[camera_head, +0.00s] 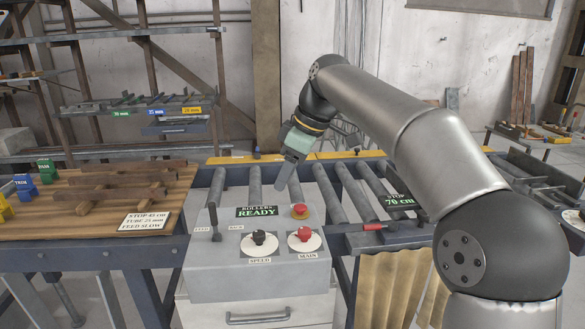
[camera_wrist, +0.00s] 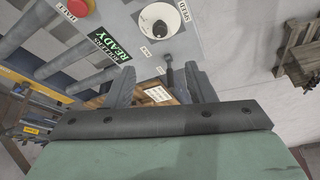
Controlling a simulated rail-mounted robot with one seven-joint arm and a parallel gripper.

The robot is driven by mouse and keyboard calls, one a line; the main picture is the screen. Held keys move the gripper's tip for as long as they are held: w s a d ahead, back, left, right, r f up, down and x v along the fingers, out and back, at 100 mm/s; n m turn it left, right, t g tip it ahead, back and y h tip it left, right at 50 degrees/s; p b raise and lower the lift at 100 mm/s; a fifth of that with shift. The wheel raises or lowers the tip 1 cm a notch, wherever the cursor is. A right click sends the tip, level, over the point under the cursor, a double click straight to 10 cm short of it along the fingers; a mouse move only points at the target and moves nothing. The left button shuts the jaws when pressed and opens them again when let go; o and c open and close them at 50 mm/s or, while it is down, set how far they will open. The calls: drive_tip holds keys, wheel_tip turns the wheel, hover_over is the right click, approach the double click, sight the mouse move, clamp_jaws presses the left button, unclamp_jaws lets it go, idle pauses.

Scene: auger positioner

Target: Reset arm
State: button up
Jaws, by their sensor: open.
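My gripper (camera_head: 284,176) hangs above the back of the grey control box (camera_head: 256,268) in the head view, pointing down. In the wrist view its two fingers (camera_wrist: 161,86) stand apart with nothing between them. My arm reaches in from the right, bent at the elbow. The box carries a screen (camera_head: 257,211) reading "ROLLERS READY", a red button (camera_head: 299,211), a black speed knob (camera_head: 258,237), a red main knob (camera_head: 304,234) and a feed lever (camera_head: 214,222) at its left. The wrist view shows the lever (camera_wrist: 169,70) behind the fingers.
Metal rollers (camera_head: 329,193) run behind the box. Shelves (camera_head: 143,107) stand at the back left.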

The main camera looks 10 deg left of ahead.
drive_tip(key=s+d+f+m+h, duration=0.4)
drive_tip(key=s+d+f+m, duration=1.2)
drive_tip(key=s+d+f, duration=0.8)
drive_tip(key=s+d, duration=0.1)
drive_tip(key=s, duration=0.3)
drive_tip(key=shift+s+d+f+m+h, duration=0.2)
drive_tip(key=shift+d+m+h, duration=0.1)
drive_tip(key=shift+d+m, duration=0.1)
